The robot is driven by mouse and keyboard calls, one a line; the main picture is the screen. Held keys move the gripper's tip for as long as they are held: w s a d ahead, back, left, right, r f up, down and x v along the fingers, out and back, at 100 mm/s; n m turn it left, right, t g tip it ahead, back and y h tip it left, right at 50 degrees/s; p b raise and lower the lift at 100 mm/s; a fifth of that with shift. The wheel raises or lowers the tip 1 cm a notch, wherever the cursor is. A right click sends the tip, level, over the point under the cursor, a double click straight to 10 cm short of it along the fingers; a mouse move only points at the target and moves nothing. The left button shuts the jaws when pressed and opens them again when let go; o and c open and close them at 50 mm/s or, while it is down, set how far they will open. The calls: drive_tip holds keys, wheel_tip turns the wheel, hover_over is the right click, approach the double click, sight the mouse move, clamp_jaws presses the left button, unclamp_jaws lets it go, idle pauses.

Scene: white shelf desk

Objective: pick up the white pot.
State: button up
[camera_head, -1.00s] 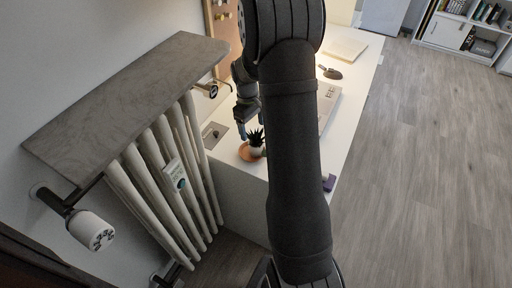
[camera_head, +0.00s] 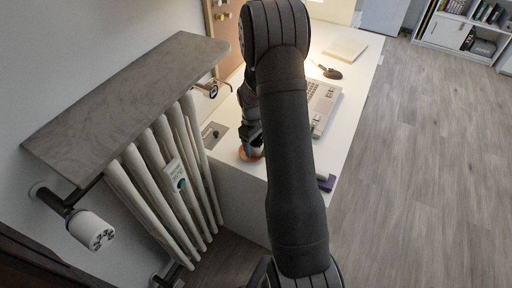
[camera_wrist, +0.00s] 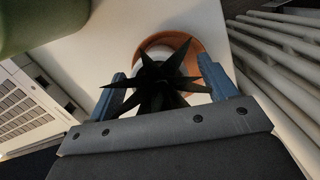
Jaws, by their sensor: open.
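The white pot (camera_wrist: 157,53) holds a dark spiky plant (camera_wrist: 160,86) and stands on a round terracotta saucer (camera_wrist: 188,46) on the white desk. In the wrist view the leaves cover most of the pot. My gripper (camera_wrist: 160,68) is open, with one blue finger on each side of the plant and pot. I cannot tell whether either finger touches the pot. In the head view my gripper (camera_head: 254,142) is over the saucer (camera_head: 244,155) and hides the pot.
A laptop-like keyboard (camera_head: 324,106) lies on the desk right of my arm. A purple item (camera_head: 327,183) is at the front edge. A white radiator (camera_head: 160,180) stands left of the desk. A blurred green object (camera_wrist: 40,22) is close in the wrist view.

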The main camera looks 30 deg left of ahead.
drive_tip(key=c, duration=1.1)
drive_tip(key=shift+r, duration=0.1)
